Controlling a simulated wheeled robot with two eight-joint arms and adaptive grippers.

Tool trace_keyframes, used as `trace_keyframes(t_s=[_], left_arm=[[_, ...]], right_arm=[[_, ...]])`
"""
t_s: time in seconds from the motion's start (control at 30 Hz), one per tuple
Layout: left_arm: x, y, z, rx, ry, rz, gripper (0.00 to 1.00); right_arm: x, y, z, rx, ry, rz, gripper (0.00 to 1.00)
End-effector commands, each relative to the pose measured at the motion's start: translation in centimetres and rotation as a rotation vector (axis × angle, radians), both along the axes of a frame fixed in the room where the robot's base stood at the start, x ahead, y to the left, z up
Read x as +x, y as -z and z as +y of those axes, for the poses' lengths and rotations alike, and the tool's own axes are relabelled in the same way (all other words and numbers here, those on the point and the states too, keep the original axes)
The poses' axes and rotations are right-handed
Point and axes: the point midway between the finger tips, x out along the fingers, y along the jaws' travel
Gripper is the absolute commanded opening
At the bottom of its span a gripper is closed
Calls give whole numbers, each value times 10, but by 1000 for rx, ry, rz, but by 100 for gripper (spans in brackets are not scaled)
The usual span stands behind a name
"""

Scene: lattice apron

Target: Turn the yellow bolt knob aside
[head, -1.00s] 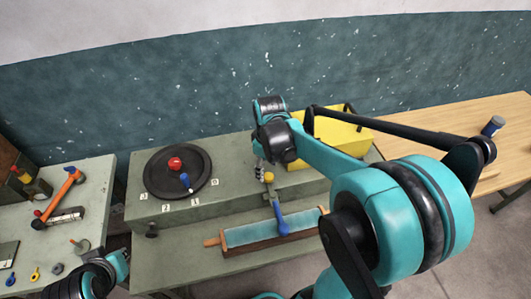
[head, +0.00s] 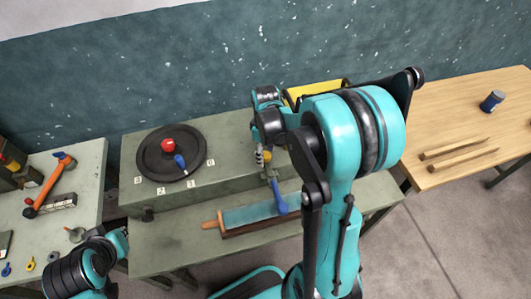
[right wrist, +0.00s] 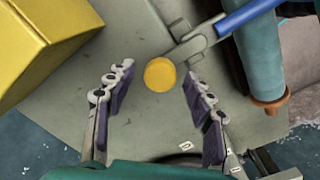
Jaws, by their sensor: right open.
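The yellow bolt knob (head: 267,156) is a small round knob on a grey metal latch at the front of the green bench's raised step. In the right wrist view the yellow knob (right wrist: 160,74) lies between the two finger pads, with a gap on each side. A blue handle (right wrist: 248,14) extends from the grey latch piece (right wrist: 192,45). My right gripper (right wrist: 157,77) is open and empty around the knob; I cannot tell its height above it. In the head view my right gripper (head: 260,156) is partly hidden by its own wrist. My left gripper does not show, only its arm at lower left.
A teal bar with wooden ends (head: 245,217) lies in front of the latch. A black turntable (head: 160,172) with a red knob (head: 168,145) stands left. A yellow bin (right wrist: 40,40) stands close beside the gripper. A wooden table (head: 455,120) is at right.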

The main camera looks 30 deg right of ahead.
Motion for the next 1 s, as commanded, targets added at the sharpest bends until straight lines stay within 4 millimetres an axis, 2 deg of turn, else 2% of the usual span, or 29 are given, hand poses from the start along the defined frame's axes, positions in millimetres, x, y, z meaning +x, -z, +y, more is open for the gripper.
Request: trace_keyframes(t_s=[0.1,0.3,0.67,1.0], left_arm=[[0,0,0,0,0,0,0],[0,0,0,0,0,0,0],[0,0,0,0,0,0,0],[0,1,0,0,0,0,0]], right_arm=[[0,0,0,0,0,0,53],[0,-1,0,0,0,0,3],[0,0,0,0,35,0,3],[0,0,0,0,252,0,3]])
